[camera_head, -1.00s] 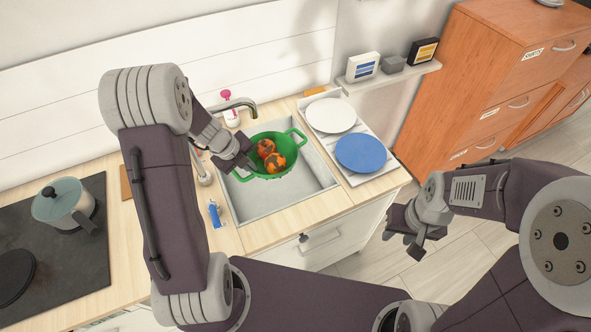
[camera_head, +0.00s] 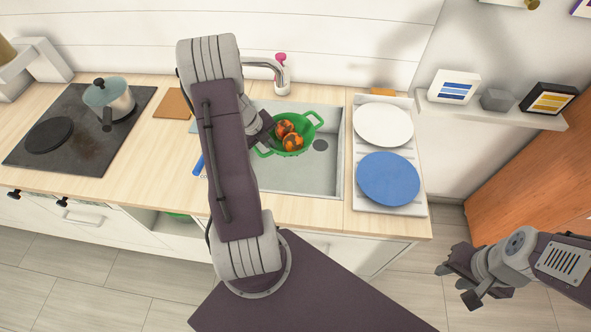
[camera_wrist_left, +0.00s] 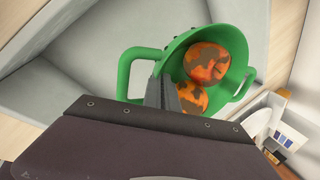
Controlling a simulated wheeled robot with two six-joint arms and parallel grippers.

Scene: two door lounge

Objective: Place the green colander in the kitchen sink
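The green colander (camera_head: 310,127) holds two orange-and-brown mottled round items (camera_head: 290,136). In the head view it lies within the outline of the grey sink (camera_head: 318,178), toward the back; I cannot tell whether it touches the bottom. My left gripper (camera_head: 266,131) is at its left side, partly hidden by my arm. In the left wrist view, the gripper's fingers (camera_wrist_left: 165,92) are closed on the colander's (camera_wrist_left: 126,72) edge beside a loop handle. My right gripper (camera_head: 459,281) is open and empty, over the floor at the right.
The faucet (camera_head: 270,66) and a pink-topped bottle (camera_head: 282,75) stand behind the sink. A white plate (camera_head: 383,124) and a blue plate (camera_head: 388,178) are on the rack to the right. A pot (camera_head: 112,101) stands on the hob at left. A shelf (camera_head: 480,112) juts out at right.

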